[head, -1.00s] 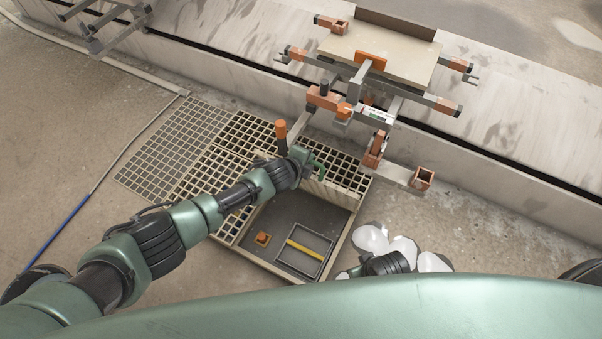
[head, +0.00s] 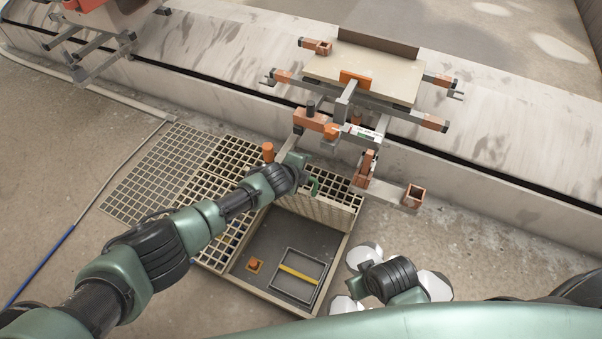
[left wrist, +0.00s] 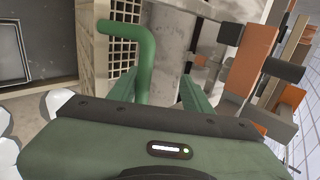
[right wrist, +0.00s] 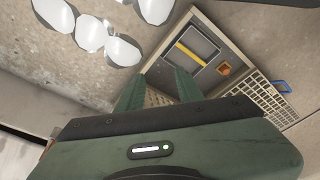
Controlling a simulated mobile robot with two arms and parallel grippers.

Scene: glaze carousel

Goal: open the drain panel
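The drain panel (head: 322,212) is a beige grated lid, raised on edge at the far side of the open pit (head: 262,228). Its lattice also shows in the left wrist view (left wrist: 122,53). A bent green handle (head: 314,186) stands out from it; in the left wrist view the handle (left wrist: 143,45) passes between my left fingers, close to the left one. My left gripper (left wrist: 160,80) is open around the handle; I cannot tell whether it touches. My right gripper (right wrist: 157,80) is open and empty, above the ground near the pit.
The pit holds a framed tray with a yellow bar (head: 299,274) and an orange block (head: 255,264). White stones (head: 364,255) lie right of it. An orange-topped post (head: 268,152) and a carousel arm with a board (head: 365,72) stand beyond. Flat grating (head: 160,165) lies left.

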